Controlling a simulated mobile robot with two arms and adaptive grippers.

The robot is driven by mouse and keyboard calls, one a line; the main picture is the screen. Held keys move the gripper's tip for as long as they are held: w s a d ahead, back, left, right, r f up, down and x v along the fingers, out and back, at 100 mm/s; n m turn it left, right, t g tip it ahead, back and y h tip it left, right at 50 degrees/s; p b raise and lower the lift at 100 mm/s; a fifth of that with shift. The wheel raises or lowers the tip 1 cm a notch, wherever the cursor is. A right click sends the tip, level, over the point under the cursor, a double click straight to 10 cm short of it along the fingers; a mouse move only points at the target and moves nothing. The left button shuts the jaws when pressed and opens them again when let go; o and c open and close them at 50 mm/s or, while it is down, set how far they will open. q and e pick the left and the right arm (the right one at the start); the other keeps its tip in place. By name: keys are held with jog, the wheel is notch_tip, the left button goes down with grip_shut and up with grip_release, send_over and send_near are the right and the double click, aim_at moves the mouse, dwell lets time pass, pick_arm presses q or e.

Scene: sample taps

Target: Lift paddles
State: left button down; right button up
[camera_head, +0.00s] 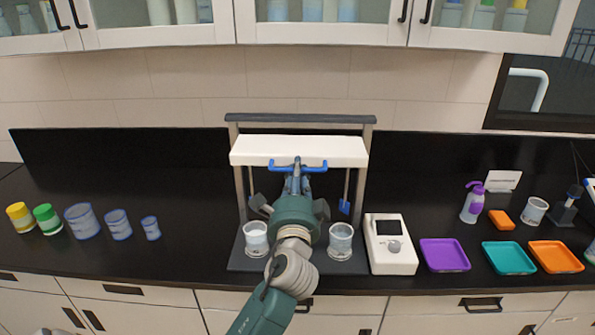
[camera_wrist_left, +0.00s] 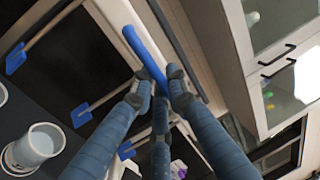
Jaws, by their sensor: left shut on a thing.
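The paddle stirrer has a white head (camera_head: 345,150) on a grey frame, with a blue bar handle (camera_head: 316,169) on its front. My left gripper (camera_head: 297,170) is shut on the middle of this handle; the wrist view shows the fingers (camera_wrist_left: 160,86) closed around the blue bar (camera_wrist_left: 143,45). Thin rods hang from the head with blue paddles; one paddle (camera_head: 344,207) shows above the right beaker (camera_head: 340,243). The wrist view shows several paddles, one of them (camera_wrist_left: 81,115) near a beaker (camera_wrist_left: 38,144). The left beaker (camera_head: 256,240) stands on the base. My arm hides the middle.
A white control box (camera_head: 391,245) stands right of the stirrer. Purple (camera_head: 445,255), teal (camera_head: 509,258) and orange (camera_head: 556,257) trays lie further right. Jars and blue-tinted cups (camera_head: 83,221) stand at the left. Wall cabinets (camera_head: 320,33) hang above.

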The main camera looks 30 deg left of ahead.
pick_arm(q)
jog(key=c, duration=1.7)
grip_release()
jog(key=shift+r, duration=0.55)
jog(key=shift+w+f, duration=0.1)
jog(key=shift+s+d+f, duration=0.2)
jog(key=shift+s+f, duration=0.1)
jog(key=shift+s, duration=0.05)
jog(key=v, duration=1.1)
jog(key=shift+s, duration=0.1)
jog(key=shift+f, duration=0.1)
